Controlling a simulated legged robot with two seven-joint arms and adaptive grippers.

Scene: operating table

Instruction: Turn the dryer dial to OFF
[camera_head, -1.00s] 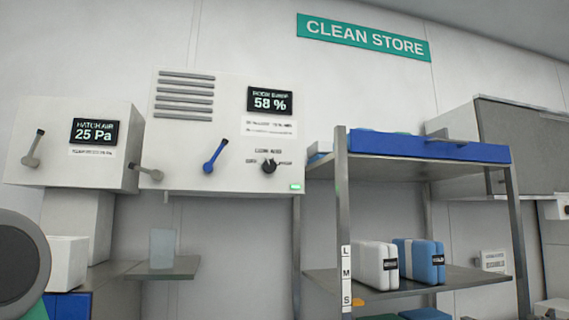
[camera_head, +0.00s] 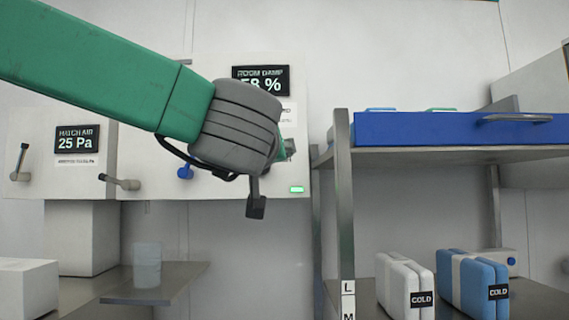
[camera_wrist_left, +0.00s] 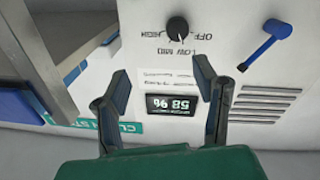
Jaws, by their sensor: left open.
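The dryer dial (camera_wrist_left: 178,27) is a dark round knob on the white dryer panel (camera_wrist_left: 225,62), shown upside down in the left wrist view. OFF, HIGH and LOW MID labels surround it. Its white mark slants down and right in the picture, towards the LOW MID side. My left gripper (camera_wrist_left: 162,75) is open and empty, its two dark fingers spread in front of the panel and apart from the dial. In the head view my left gripper (camera_head: 257,205) hangs in front of the dryer and hides the dial area. My right gripper is out of view.
A blue lever (camera_wrist_left: 263,45) stands beside the dial. The 58 % display (camera_wrist_left: 171,105) lies between my fingers in the wrist view. A metal shelf rack (camera_head: 343,200) with a blue tray (camera_head: 430,130) is close on the right. A grey lever (camera_head: 122,183) projects at left.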

